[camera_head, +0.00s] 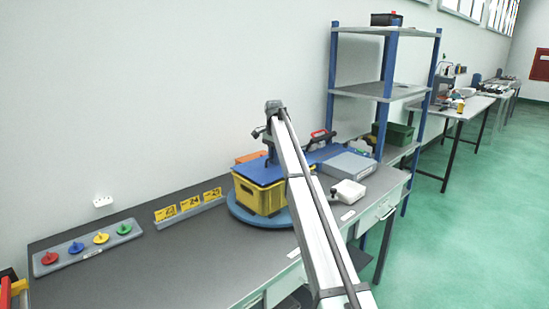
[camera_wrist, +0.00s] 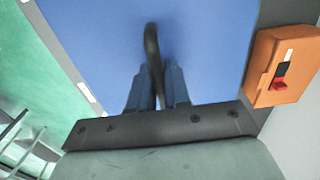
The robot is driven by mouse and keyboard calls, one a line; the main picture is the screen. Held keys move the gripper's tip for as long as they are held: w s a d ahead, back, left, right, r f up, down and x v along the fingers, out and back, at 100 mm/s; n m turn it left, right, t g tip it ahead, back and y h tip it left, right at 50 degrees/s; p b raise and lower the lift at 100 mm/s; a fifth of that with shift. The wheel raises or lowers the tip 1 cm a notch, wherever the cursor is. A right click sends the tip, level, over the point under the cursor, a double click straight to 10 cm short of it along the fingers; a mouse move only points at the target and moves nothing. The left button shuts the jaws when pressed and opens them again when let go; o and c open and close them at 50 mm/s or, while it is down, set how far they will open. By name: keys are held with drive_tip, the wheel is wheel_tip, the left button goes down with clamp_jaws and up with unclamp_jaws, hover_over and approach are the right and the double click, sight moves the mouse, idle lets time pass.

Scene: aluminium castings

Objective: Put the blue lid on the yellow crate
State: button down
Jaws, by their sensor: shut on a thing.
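The yellow crate (camera_head: 258,199) stands on a round blue turntable (camera_head: 240,213) on the bench. The blue lid (camera_head: 258,174) is level over the crate's top, its front edge close along the rim; I cannot tell whether it rests there or hovers slightly. The lid also fills much of the wrist view (camera_wrist: 100,40). My gripper (camera_wrist: 158,88) is shut on the lid's black handle (camera_wrist: 152,45), which stands up between the fingers. In the camera_head view my arm hides the fingertips and the lid's right part.
An orange box (camera_head: 250,157) with a red switch is behind the crate. A grey case (camera_head: 347,164) and a white device (camera_head: 348,191) lie to the right. A tray of coloured knobs (camera_head: 88,250) and yellow number plates (camera_head: 190,205) lie left. The bench's front left is clear.

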drive_tip(key=shift+f, duration=0.6)
drive_tip(key=c, duration=1)
unclamp_jaws()
wheel_tip(320, 180, up, 14)
drive_tip(key=shift+f, duration=0.15)
